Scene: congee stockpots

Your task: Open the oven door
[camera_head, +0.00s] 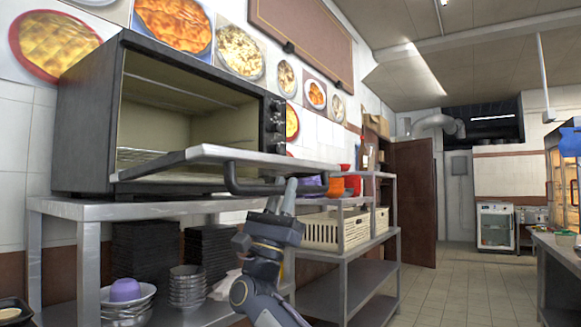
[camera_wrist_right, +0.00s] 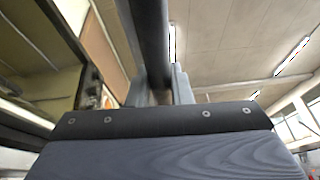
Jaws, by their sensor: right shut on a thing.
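The dark oven (camera_head: 85,110) stands on a metal shelf at the left in the head view. Its door (camera_head: 230,157) is folded down to about level, and the lit, empty cavity with a wire rack shows behind it. A dark bar handle (camera_head: 240,186) hangs at the door's front edge. My right gripper (camera_head: 284,190) is at the handle's right part, shut on it from below. In the right wrist view the dark handle (camera_wrist_right: 150,40) runs between the two fingers. My left gripper is not in view.
Below the oven, the metal shelf (camera_head: 150,206) holds dark stacked trays (camera_head: 145,250) and metal bowls (camera_head: 187,285). A shelf with a cream crate (camera_head: 325,230) stands to the right. The tiled floor (camera_head: 460,285) farther right is clear.

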